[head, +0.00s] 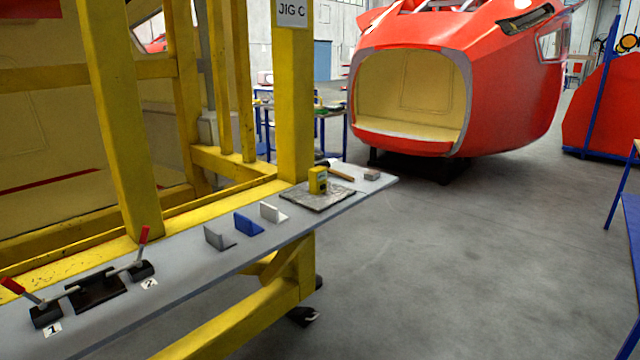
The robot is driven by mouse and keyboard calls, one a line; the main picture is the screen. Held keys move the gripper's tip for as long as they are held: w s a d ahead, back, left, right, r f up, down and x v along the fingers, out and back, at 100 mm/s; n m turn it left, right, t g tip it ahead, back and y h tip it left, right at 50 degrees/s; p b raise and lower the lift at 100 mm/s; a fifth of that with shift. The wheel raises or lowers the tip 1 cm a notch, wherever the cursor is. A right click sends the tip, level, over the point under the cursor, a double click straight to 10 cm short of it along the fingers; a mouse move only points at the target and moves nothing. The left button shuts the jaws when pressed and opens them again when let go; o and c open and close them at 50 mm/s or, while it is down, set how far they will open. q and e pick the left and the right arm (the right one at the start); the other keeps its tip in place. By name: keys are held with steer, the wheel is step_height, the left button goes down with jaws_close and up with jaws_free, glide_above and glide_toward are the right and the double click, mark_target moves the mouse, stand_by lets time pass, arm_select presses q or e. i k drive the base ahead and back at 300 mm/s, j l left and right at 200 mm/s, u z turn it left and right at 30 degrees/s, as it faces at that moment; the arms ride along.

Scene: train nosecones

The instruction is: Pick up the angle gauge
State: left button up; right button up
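A small yellow box-shaped device with a dark face, which looks like the angle gauge (318,181), stands upright on a grey patterned plate (338,200). The plate lies near the far right end of a narrow grey shelf (190,278) along the yellow jig. The device's markings are too small to read. Neither of my grippers is in the head view.
Grey (219,238), blue (248,225) and white (272,212) angle brackets stand on the shelf. Two red-handled clamps (40,305) (142,262) sit at its near end. A yellow post (296,110) rises behind the plate. A red nosecone (500,90) stands beyond; the floor (430,270) is clear.

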mark_target(317, 175)
steer(key=i+l, duration=0.25)
steer(key=i, duration=0.3)
steer(key=i+l+u, duration=0.1)
steer(key=i, duration=0.4)
steer(key=i+l+u, duration=0.15)
steer(key=u, duration=0.35)
steer(key=i+l+u, duration=0.1)
steer(key=l+u, duration=0.2)
steer(key=u, duration=0.15)
